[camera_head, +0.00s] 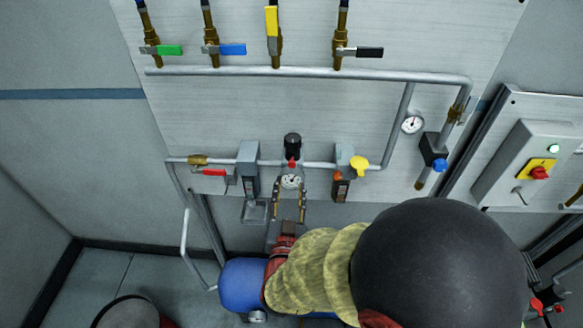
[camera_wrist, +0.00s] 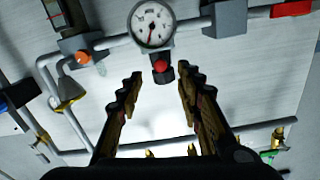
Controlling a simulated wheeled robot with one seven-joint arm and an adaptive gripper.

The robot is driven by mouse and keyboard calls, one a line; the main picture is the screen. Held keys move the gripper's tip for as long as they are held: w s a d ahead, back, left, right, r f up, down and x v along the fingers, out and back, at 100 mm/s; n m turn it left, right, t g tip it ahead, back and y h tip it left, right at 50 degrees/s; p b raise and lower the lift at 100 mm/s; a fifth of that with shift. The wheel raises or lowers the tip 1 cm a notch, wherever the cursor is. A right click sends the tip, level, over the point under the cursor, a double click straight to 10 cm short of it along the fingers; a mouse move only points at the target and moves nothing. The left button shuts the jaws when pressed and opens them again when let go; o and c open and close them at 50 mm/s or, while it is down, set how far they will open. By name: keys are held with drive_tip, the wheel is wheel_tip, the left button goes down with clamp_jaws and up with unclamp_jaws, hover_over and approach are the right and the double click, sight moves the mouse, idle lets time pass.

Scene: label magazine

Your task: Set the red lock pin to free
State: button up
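The red lock pin (camera_head: 291,163) is a small red knob on the front of a regulator with a black adjusting knob (camera_head: 292,142), above a round white gauge (camera_head: 291,182). In the wrist view, which looks turned over, the red pin (camera_wrist: 162,67) shows below the gauge (camera_wrist: 152,24), against the dark regulator body. My gripper (camera_head: 289,187) is open and empty, its fingers pointing up at the panel around the gauge. In the wrist view the open fingertips (camera_wrist: 159,74) lie on either side of the pin, apart from it. Whether the pin is in or out cannot be told.
A grey pipe (camera_head: 320,164) crosses the panel beside the regulator. On it are a red lever valve (camera_head: 214,172), a grey filter unit (camera_head: 248,165) and a yellow handle (camera_head: 359,163). Coloured lever valves, such as the green one (camera_head: 168,50), line the top. A switch box (camera_head: 530,165) stands right.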

sight(292, 166)
drive_tip(key=w, duration=0.5)
drive_tip(key=w+b, duration=0.1)
drive_tip(key=w, duration=0.2)
drive_tip(key=shift+r, duration=0.25)
drive_tip(key=shift+s, duration=0.1)
drive_tip(key=shift+c, duration=1.4)
clamp_jaws()
